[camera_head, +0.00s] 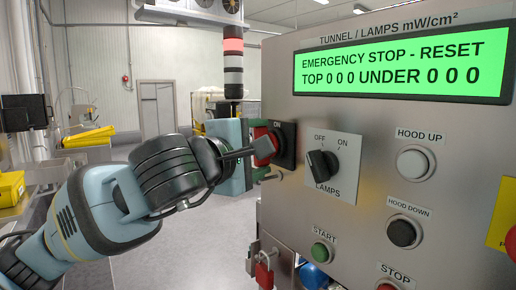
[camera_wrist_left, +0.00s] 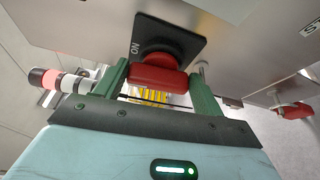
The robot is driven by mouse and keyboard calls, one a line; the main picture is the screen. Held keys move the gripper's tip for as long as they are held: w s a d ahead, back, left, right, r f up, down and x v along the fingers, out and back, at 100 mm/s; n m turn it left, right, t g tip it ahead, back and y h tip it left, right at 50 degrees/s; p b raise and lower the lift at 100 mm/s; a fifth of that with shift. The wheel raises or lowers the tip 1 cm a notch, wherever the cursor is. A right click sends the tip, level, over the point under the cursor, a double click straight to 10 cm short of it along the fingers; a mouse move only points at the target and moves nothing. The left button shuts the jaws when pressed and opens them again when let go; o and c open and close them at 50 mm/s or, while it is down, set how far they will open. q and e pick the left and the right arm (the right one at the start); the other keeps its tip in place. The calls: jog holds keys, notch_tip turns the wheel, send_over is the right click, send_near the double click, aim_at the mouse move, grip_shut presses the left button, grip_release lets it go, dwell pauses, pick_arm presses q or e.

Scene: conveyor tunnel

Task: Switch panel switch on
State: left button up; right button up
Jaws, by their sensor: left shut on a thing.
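The panel switch (camera_head: 265,146) is a red rotary handle on a black plate marked ON, at the left edge of the metal control panel (camera_head: 345,110). In the left wrist view the red handle (camera_wrist_left: 158,76) lies between the two green fingers of my left gripper (camera_wrist_left: 158,82), with the black plate (camera_wrist_left: 170,45) behind it. In the head view my left gripper (camera_head: 256,148) reaches the handle from the left and is shut on it. The fingers partly hide the handle there. My right gripper is in neither view.
The green display (camera_head: 400,65) reads EMERGENCY STOP - RESET. A lamps knob (camera_head: 322,164), HOOD UP (camera_head: 415,163) and HOOD DOWN (camera_head: 404,232) buttons, and a green START button (camera_head: 321,252) are on the panel. A red padlock (camera_head: 264,274) hangs below. A signal tower (camera_head: 233,62) shows red.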

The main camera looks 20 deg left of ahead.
pick_arm(q)
jog(key=o, duration=1)
jog(key=shift+b+v, duration=0.35)
jog(key=shift+v, duration=3.6)
